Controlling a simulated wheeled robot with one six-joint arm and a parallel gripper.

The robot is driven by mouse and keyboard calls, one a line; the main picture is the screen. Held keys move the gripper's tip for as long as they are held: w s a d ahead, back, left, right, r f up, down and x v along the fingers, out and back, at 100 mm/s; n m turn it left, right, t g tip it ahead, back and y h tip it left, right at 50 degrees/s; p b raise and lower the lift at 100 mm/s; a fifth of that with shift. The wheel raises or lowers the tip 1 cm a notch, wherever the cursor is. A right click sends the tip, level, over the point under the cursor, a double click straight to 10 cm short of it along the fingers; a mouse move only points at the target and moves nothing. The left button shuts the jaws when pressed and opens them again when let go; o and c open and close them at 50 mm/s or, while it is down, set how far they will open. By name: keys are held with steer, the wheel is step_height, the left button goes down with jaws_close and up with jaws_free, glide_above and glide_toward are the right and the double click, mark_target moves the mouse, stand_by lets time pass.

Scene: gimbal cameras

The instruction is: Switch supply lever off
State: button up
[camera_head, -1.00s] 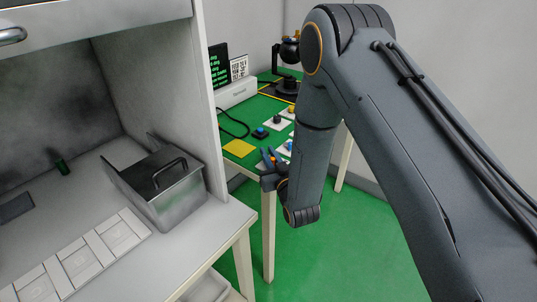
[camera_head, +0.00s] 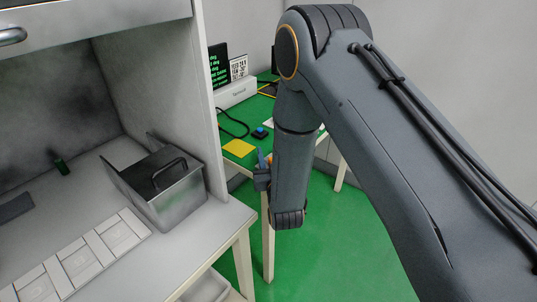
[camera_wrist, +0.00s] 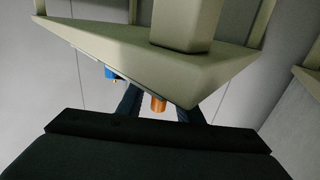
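My gripper (camera_head: 262,170) is at the front edge of the green-topped table (camera_head: 239,129) in the head view, mostly hidden by my arm. In the wrist view my gripper (camera_wrist: 158,108) shows two dark fingers spread apart. An orange-copper cylinder (camera_wrist: 158,104) shows in the gap between them, with no clear contact. A blue part (camera_wrist: 111,74) is left of the fingers at the table's edge. I cannot tell whether either is the supply lever. A black box with a blue button (camera_head: 259,133) stands on the table.
A yellow pad (camera_head: 239,148), a white box (camera_head: 235,93) and a black screen (camera_head: 218,66) are on the green table. A white bench (camera_head: 213,219) with a metal box (camera_head: 181,186) stands at left. The green floor at right is clear.

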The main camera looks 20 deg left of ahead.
steer(key=shift+s, duration=0.1)
steer(key=b+v, duration=0.1)
steer(key=v, duration=0.6)
steer(key=shift+s+d, duration=0.2)
steer(key=shift+s, duration=0.05)
